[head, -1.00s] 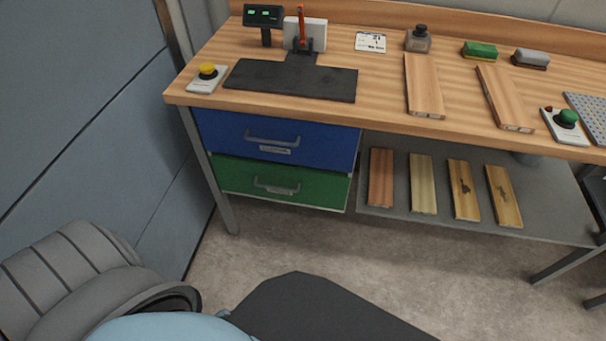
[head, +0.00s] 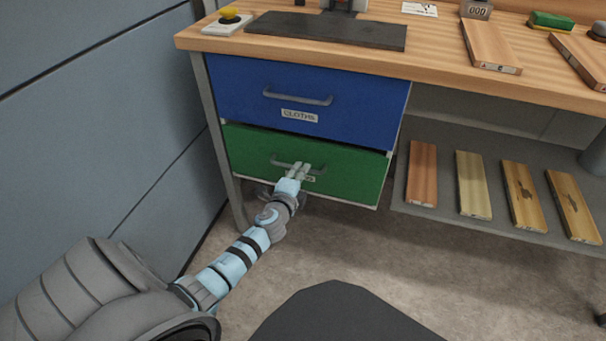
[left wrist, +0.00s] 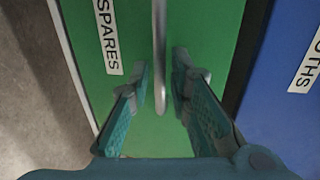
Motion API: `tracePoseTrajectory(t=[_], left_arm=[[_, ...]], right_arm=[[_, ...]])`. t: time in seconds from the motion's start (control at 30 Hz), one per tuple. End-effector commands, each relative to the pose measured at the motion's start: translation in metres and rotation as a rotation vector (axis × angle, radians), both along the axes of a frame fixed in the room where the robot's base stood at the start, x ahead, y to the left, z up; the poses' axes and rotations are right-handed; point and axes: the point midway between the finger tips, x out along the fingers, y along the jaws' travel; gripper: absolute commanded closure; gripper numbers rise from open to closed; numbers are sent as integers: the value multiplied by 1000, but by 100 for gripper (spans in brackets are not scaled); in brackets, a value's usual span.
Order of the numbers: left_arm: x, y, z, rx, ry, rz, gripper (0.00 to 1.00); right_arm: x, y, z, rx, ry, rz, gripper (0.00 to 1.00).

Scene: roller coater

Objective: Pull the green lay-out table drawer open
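The green drawer (head: 345,172) is the lower of two drawers under the workbench and looks shut. Its metal handle (head: 283,163) runs across its front. In the left wrist view, the green drawer front (left wrist: 215,35) carries a "SPARES" label (left wrist: 108,38). My left gripper (head: 299,171) reaches the handle from the front. In the left wrist view, my left gripper (left wrist: 162,78) is open, with one finger on each side of the handle bar (left wrist: 160,40) and small gaps visible. My right gripper is not in view.
The blue drawer (head: 240,85), labelled "CLOTHS", sits directly above and is shut. A lower shelf (head: 445,210) with several boards is at the right. A grey-blue wall panel (head: 100,130) stands at the left. The floor (head: 370,255) before the drawers is clear.

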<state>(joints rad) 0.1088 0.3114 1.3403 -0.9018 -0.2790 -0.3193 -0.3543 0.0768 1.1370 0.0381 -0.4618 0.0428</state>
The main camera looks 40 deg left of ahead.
Motion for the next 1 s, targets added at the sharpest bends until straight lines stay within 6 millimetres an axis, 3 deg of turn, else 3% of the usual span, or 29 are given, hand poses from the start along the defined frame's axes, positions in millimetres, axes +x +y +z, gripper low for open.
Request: tracePoseTrajectory(t=[0.2, 0.5, 0.63, 1.0], left_arm=[[22, 8, -6, -2, -1, 0, 82], [24, 8, -6, -2, 0, -1, 82], [24, 8, -6, -2, 0, -1, 100], [24, 7, -6, -3, 0, -2, 100]], right_arm=[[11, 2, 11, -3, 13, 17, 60], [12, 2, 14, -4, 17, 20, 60], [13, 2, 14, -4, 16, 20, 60], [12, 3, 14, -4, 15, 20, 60]])
